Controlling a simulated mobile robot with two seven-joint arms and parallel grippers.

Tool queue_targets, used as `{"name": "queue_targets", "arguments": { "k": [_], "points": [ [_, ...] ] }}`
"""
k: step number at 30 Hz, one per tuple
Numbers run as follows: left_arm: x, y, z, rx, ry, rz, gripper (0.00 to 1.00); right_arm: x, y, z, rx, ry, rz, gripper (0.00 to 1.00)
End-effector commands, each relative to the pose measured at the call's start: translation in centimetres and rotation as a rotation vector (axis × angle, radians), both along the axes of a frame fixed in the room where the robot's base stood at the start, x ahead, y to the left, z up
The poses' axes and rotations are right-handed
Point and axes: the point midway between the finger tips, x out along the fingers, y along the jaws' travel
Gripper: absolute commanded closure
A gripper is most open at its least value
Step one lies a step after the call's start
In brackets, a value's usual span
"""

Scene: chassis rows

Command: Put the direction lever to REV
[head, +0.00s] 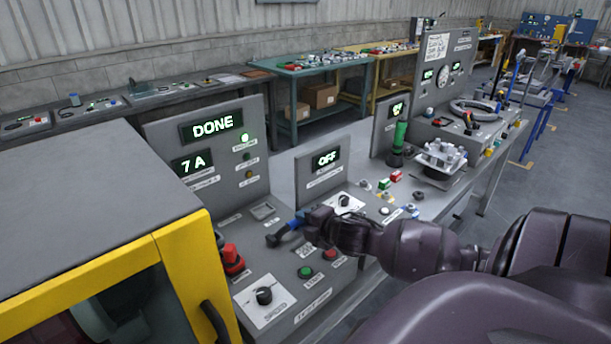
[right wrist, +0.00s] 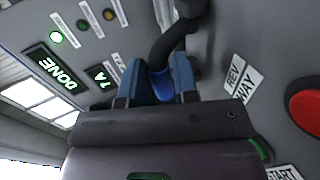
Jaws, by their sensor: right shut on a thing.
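The direction lever (head: 273,240) is a dark bent arm with a blue grip, on the sloped grey panel in the middle of the head view. In the right wrist view its dark arm (right wrist: 170,42) curves down from the top to the blue grip between my fingers. My right gripper (head: 298,222) reaches in from the right and is shut on the lever's grip; its blue fingers also show in the right wrist view (right wrist: 160,84). My left gripper is not in view.
The upright panel behind shows DONE (head: 212,125) and 7 A, with a green lamp lit. A red button (head: 231,257), a black rotary knob (head: 264,296) and a green button (head: 305,272) are close by. A yellow-framed machine (head: 190,262) stands at left.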

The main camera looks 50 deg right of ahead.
Motion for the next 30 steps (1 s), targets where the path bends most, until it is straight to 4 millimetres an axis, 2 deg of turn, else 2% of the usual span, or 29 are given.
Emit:
{"name": "queue_targets", "arguments": {
  "k": [5,6,10,20,25,30],
  "points": [
    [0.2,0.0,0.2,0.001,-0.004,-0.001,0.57,0.1,0.0,0.2,-0.007,-0.003,0.003,1.00],
    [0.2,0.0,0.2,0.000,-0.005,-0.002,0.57,0.1,0.0,0.2,-0.007,-0.003,0.003,0.71],
    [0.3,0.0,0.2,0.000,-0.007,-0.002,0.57,0.1,0.0,0.2,-0.006,-0.002,0.003,0.51],
    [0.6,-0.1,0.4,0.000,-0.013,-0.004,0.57,-0.2,0.0,0.1,-0.003,0.000,0.001,0.51],
    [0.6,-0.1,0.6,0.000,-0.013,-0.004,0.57,-1.6,0.2,0.6,-0.002,0.001,0.002,0.51],
    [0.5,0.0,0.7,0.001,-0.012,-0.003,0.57,-4.1,0.5,1.5,-0.001,0.001,0.002,0.51]
  ]
}}
